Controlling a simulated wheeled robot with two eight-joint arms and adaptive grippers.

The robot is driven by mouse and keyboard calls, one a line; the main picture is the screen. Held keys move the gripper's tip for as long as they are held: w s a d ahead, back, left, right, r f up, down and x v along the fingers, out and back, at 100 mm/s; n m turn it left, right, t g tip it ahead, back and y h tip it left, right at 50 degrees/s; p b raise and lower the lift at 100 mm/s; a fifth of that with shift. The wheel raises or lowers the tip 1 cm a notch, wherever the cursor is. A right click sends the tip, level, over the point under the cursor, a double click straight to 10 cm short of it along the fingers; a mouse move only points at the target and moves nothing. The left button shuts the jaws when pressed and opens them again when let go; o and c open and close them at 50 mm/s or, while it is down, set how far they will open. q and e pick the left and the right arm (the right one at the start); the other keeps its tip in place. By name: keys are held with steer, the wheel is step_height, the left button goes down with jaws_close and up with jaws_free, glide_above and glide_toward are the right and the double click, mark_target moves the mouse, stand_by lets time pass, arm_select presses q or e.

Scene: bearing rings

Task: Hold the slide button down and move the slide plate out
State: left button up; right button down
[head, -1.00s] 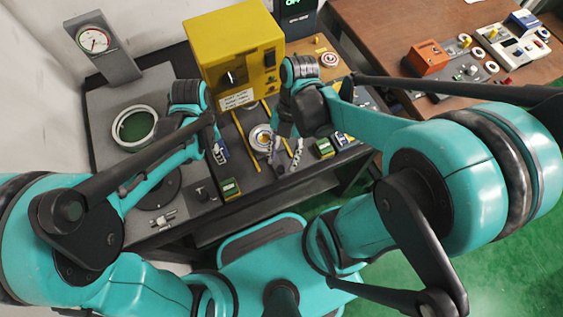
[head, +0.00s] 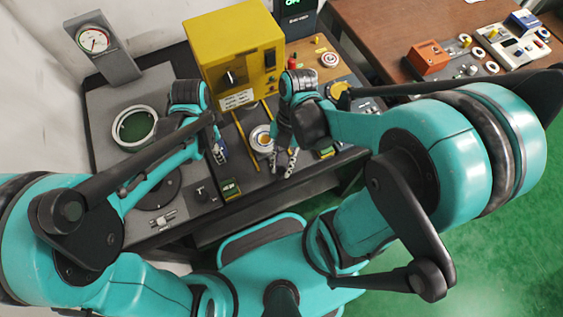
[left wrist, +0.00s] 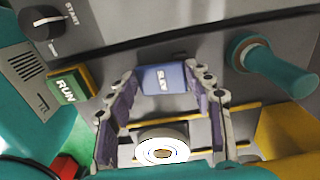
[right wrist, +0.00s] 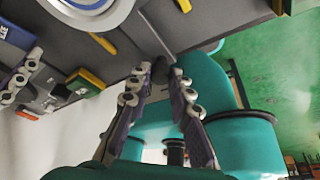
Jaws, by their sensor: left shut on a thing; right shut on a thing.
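The blue slide button (left wrist: 163,80) stands between the fingers of my left gripper (left wrist: 163,92), low on the dark panel. In the head view the left gripper (head: 217,152) covers most of it. A round silver piece (head: 262,139) lies on the slide plate between yellow rails; it also shows in the left wrist view (left wrist: 162,151) and at the top of the right wrist view (right wrist: 92,8). My right gripper (head: 284,166) is nearer the panel's front edge. Its tips (right wrist: 159,82) are close together on a small dark part, probably the plate's handle; the contact is hard to see.
The yellow machine (head: 235,50) stands behind the slide. A green RUN button (left wrist: 66,88) and the START knob (left wrist: 48,22) are beside the left gripper. A gauge (head: 95,40) stands at the back left. A brown table (head: 390,40) is at the right.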

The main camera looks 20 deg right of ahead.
steer(key=shift+s, duration=1.8)
steer(key=c, duration=1.4)
jaws_free()
steer(key=shift+r, duration=0.1)
steer(key=v, duration=1.1)
steer(key=shift+w+r, duration=0.15)
steer(key=shift+r, duration=0.2)
steer(key=shift+d, duration=0.1)
arm_select(q)
steer(key=o, duration=1.2)
